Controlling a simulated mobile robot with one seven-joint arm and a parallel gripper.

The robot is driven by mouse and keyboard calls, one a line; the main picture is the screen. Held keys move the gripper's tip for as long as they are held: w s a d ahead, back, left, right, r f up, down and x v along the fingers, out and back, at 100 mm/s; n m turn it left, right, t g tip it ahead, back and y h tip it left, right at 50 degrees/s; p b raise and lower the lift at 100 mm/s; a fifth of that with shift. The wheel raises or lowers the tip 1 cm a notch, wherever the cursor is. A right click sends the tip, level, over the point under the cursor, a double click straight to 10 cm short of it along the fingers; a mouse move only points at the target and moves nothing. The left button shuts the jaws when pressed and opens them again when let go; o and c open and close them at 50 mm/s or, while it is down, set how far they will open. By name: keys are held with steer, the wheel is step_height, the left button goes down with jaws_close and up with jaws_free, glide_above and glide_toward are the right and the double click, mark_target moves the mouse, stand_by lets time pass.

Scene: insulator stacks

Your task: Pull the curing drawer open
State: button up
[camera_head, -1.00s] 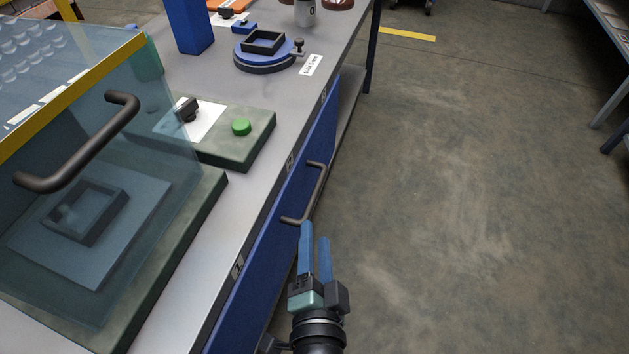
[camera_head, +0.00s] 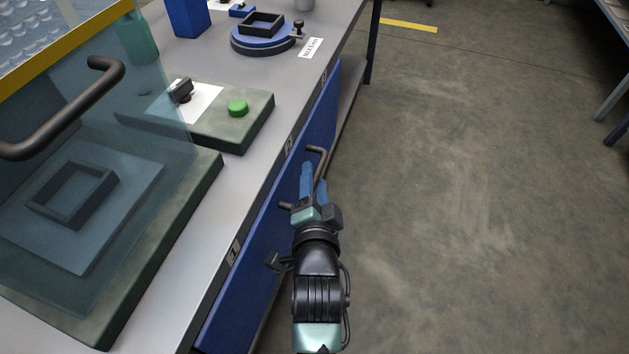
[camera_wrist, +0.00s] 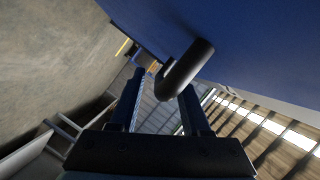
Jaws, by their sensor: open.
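The curing drawer's blue front (camera_head: 322,112) is in the side of the grey bench and looks flush with it; its seams are hard to make out. Its dark bar handle (camera_head: 319,152) stands out below the label 2, partly hidden by my gripper. My gripper (camera_head: 313,175) is open with two blue fingers at the handle. In the wrist view the handle (camera_wrist: 192,62) comes down from the blue front, and its bent end lies between the two fingers (camera_wrist: 162,82). I cannot tell whether either finger touches it.
On the bench top (camera_head: 215,200) stand a clear-shielded press with a dark handle (camera_head: 75,105), a green-button box (camera_head: 237,108) and a round blue fixture (camera_head: 262,42). The concrete floor (camera_head: 460,200) to the right is clear. A shelf rack (camera_head: 610,60) stands far right.

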steer(key=shift+w, duration=0.25)
jaws_close()
stand_by(1.4)
